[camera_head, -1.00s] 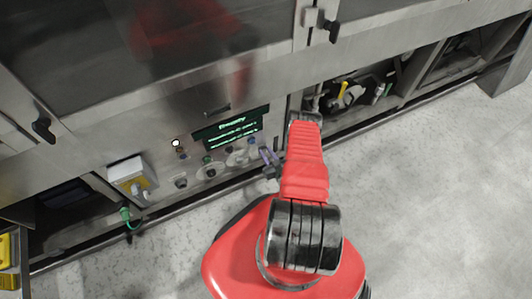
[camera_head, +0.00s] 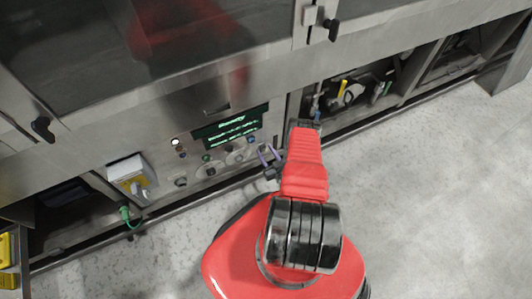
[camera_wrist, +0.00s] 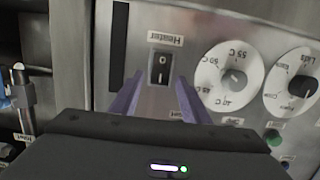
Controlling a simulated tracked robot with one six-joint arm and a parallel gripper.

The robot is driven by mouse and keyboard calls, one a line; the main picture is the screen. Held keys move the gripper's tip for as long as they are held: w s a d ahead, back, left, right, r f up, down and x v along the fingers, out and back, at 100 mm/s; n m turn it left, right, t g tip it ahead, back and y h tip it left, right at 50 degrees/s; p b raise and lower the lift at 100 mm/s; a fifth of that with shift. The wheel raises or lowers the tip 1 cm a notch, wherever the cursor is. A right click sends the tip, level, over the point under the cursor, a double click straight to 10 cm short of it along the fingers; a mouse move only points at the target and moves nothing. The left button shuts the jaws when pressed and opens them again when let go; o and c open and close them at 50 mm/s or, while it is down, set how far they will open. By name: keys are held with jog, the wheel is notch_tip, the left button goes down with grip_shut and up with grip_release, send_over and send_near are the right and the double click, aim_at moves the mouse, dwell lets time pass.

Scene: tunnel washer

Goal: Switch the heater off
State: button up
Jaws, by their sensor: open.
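The heater switch (camera_wrist: 160,68) is a black rocker with white marks on a steel panel, below an upside-down "Heater" label (camera_wrist: 165,39) in the wrist view. I cannot tell which side is pressed in. My gripper (camera_wrist: 158,82) is open and empty, its two purple fingers pointing at the panel on either side of the switch's lower part. Whether the fingertips touch the panel is not clear. In the head view my gripper (camera_head: 266,153) is small, at the right end of the control panel; the switch cannot be made out there.
Right of the switch are a temperature dial (camera_wrist: 232,78) and another dial (camera_wrist: 299,87), with a green button (camera_wrist: 272,137) below. Pipes and a valve (camera_wrist: 22,92) stand at the left. In the head view a lit display (camera_head: 230,128) sits above the knobs; the floor is clear at right.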

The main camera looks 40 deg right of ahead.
jog(key=v, duration=1.4)
jog(key=shift+w, duration=0.15)
dwell(0.6)
jog(key=shift+f, duration=0.15)
